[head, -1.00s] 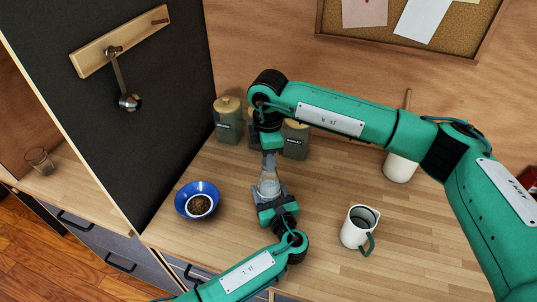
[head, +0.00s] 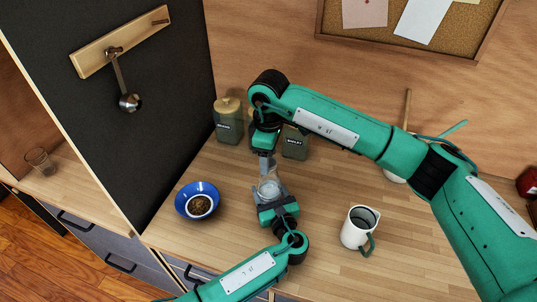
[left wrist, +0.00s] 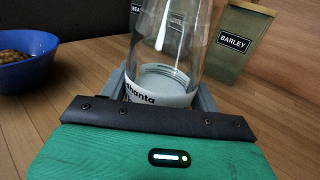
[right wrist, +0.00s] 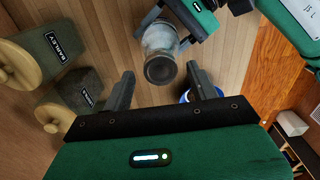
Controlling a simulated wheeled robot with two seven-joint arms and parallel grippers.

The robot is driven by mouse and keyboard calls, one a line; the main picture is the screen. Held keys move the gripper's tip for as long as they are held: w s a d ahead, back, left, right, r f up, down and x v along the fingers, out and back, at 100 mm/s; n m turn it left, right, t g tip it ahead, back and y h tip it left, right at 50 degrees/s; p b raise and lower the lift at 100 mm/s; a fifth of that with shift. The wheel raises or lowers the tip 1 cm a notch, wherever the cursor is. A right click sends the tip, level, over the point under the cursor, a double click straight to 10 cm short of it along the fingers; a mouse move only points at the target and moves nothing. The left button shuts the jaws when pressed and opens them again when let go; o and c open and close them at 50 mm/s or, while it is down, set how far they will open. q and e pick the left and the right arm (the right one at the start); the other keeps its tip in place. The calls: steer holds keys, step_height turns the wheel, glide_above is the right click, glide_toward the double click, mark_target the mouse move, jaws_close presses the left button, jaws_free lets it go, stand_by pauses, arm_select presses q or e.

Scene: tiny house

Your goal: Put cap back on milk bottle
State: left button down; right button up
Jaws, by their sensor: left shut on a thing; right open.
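The clear glass milk bottle (head: 268,187) stands upright over the counter, between the fingers of my left gripper (head: 272,196). That gripper is shut on its lower part, seen close in the left wrist view (left wrist: 165,85). My right gripper (head: 266,160) points down just above the bottle's top, open. In the right wrist view the bottle's dark round top (right wrist: 160,69) lies between and beyond the open fingers, which do not grip it. I cannot tell whether that dark disc is the cap or the open mouth. No loose cap shows elsewhere.
A blue bowl (head: 186,212) with brown contents stands left of the bottle. Lidded canisters, one labelled barley (head: 296,143), another at left (head: 228,125), stand behind. A white jug (head: 354,236) with a green handle is at right. The counter between bottle and jug is clear.

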steer(key=shift+r, duration=2.2)
steer(key=shift+c, duration=0.3)
